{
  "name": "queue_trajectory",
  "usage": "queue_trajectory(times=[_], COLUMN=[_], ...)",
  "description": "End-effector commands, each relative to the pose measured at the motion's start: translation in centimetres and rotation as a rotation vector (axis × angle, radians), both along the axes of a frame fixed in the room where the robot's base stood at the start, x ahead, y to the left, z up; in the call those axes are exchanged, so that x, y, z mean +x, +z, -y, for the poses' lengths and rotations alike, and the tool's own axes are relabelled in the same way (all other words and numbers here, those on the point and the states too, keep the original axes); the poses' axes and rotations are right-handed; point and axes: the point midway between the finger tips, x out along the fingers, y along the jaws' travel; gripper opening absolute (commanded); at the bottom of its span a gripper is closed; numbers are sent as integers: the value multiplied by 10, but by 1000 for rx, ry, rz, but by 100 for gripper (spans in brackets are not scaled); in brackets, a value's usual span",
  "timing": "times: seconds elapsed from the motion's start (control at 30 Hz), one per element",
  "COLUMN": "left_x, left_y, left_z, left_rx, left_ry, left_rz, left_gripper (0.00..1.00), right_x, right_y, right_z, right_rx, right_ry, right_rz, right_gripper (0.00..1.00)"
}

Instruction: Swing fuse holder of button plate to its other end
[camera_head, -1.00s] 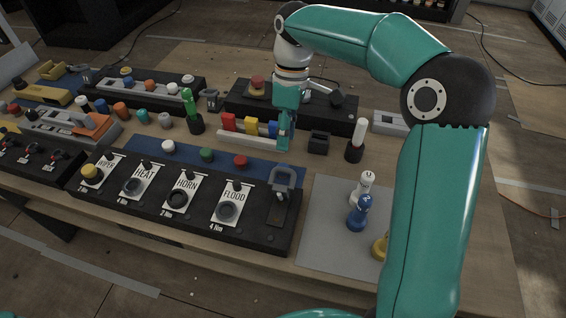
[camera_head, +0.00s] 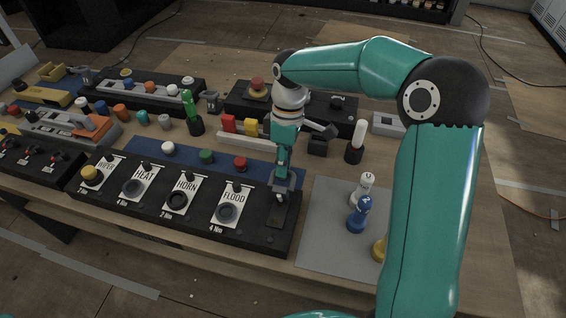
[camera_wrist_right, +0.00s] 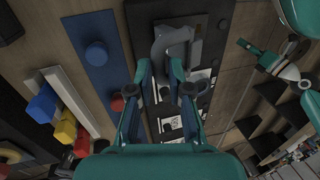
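The button plate (camera_head: 150,212) is a long black panel with labelled knobs and buttons such as HORN and FLOOD. The fuse holder, a grey U-shaped handle (camera_wrist_right: 172,44), sits at its right end beyond the FLOOD button. In the head view it is mostly hidden by my right gripper (camera_head: 284,187). My right gripper points down at the holder. In the right wrist view its two fingers (camera_wrist_right: 160,68) are apart, with the grey handle at their tips. I cannot tell whether they touch it.
A grey mat (camera_head: 325,245) to the right holds a white bottle-like piece (camera_head: 364,186), a blue one (camera_head: 359,215) and a yellow one. A blue strip (camera_head: 255,173) with coloured caps lies behind the plate. A white-topped handle (camera_head: 357,138) stands to the right.

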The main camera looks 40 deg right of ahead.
Motion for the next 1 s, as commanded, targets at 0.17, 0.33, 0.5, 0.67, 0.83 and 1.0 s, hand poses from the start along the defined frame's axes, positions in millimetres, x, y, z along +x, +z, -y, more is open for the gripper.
queue_trajectory(times=[0.17,0.33,0.5,0.67,0.83,1.0], left_x=[0,0,0,0,0,0], left_y=[0,0,-2,-8,-23,-45], left_z=[0,0,0,0,0,0], left_rx=[0,0,0,0,0,0], left_ry=[0,0,0,0,0,0], left_rz=[0,0,0,0,0,0], left_gripper=[40,40,40,40,40,40], right_x=[1,1,1,-1,-6,-15], right_y=[0,0,0,0,0,-1], right_z=[1,1,1,-2,-8,-19], right_rx=[-1,-2,-7,-30,-87,-177], right_ry=[-2,-3,-3,-4,-1,1], right_rz=[5,5,11,33,85,166], right_gripper=[0,0,0,0,0,0])
